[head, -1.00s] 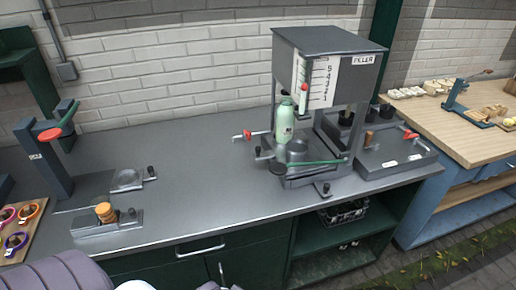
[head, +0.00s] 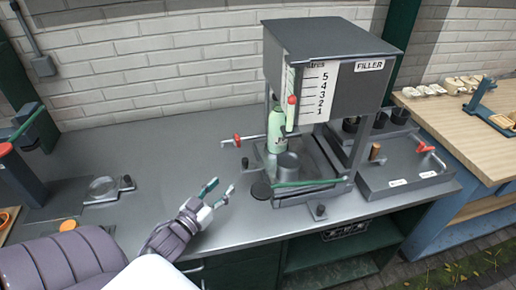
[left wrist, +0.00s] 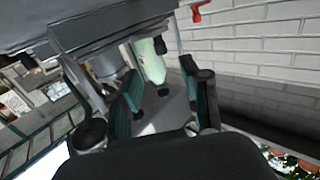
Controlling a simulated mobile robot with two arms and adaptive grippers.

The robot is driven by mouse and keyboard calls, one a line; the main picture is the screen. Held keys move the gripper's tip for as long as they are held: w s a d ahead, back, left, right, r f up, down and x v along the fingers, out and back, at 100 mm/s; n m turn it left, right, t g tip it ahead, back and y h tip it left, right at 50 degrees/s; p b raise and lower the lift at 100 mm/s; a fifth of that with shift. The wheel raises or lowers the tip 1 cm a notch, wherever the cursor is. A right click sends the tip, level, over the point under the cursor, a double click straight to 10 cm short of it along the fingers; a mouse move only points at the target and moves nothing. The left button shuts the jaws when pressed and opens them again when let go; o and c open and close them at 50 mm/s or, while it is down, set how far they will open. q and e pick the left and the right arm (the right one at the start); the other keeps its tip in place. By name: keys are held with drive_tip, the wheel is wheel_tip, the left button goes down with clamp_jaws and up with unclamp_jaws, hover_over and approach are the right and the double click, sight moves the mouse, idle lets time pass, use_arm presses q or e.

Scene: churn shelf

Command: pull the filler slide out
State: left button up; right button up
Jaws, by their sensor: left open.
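The filler (head: 330,75) is a grey box on posts with a numbered scale, standing on the bench. At its foot is a low base with a metal cup (head: 288,165), and a green bar (head: 306,183) runs along its front. A black round disc (head: 261,188) sits at the base's left front corner. I cannot tell exactly which part is the slide. My left gripper (head: 219,191) is open and empty above the bench, left of the disc and apart from it. Its spread fingers (left wrist: 160,103) also show in the left wrist view. My right gripper is not in view.
A red-handled lever (head: 237,141) sticks out on the left. A grey tray (head: 410,185) with another red handle stands at right.

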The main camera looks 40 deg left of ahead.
sight(243, 162)
use_arm(q)
drive_tip(key=shift+w+a+r, duration=0.1)
drive_tip(key=shift+r, duration=0.15)
drive_tip(key=w, duration=0.2)
drive_tip(key=w+p, duration=0.1)
drive_tip(key=w, duration=0.2)
drive_tip(key=w+p, duration=0.1)
drive_tip(key=w, duration=0.2)
drive_tip(key=shift+a+r, duration=0.25)
drive_tip(key=shift+r, duration=0.05)
drive_tip(key=w, duration=0.3)
drive_tip(key=shift+w+a+p, duration=0.15)
drive_tip(key=shift+w+p, duration=0.1)
drive_tip(key=shift+p, duration=0.1)
drive_tip(key=shift+w+f, duration=0.1)
drive_tip(key=shift+w, duration=0.4)
drive_tip(key=c, duration=0.7)
clamp_jaws()
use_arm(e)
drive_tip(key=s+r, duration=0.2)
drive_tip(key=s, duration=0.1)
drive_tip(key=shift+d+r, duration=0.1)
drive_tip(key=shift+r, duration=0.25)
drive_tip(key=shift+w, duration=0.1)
